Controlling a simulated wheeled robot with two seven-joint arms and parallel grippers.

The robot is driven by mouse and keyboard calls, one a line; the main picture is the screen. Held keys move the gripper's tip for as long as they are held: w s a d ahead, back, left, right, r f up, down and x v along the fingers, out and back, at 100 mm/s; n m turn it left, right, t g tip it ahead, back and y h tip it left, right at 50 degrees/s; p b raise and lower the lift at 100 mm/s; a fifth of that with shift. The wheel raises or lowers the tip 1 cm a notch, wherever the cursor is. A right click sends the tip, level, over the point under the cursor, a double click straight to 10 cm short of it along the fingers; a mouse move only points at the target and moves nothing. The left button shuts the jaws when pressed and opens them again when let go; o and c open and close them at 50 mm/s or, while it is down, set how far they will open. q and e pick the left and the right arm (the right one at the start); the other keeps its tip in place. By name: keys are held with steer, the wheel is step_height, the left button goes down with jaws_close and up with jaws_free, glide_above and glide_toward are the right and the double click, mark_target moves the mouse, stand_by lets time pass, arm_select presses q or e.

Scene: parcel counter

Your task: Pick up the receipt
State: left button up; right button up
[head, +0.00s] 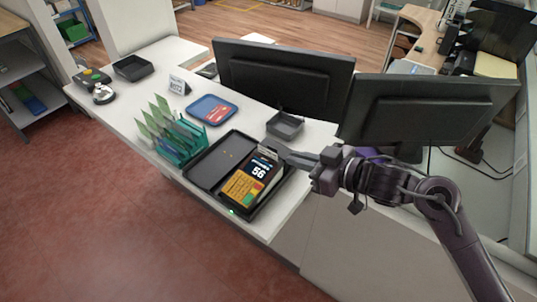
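A card terminal (246,188) with yellow keys and a dark screen reading 56 sits in a black open case on the white counter. A small pale slip, which looks like the receipt (268,153), stands at the terminal's top end. My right gripper (283,154) reaches in from the right, with its fingertips right beside the slip. The fingers overlap in this view, so I cannot tell whether they are open or closed on it. My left gripper is not in view.
Two monitors (283,75) stand behind the case, with a small black tray (285,124) before them. A green leaflet rack (180,147) and a blue tray (198,106) with a red card are left of it. The counter's left part has free room.

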mark_target(274, 153)
steer(key=p+x, duration=0.1)
steer(key=x, duration=0.2)
steer(key=p+x, duration=0.1)
steer(key=x, duration=0.2)
steer(key=shift+w+a+r, duration=0.1)
steer(key=shift+a+r, duration=0.05)
steer(key=shift+a, duration=0.3)
steer(key=shift+w+a+f, duration=0.25)
steer(key=shift+a, duration=0.05)
jaws_close()
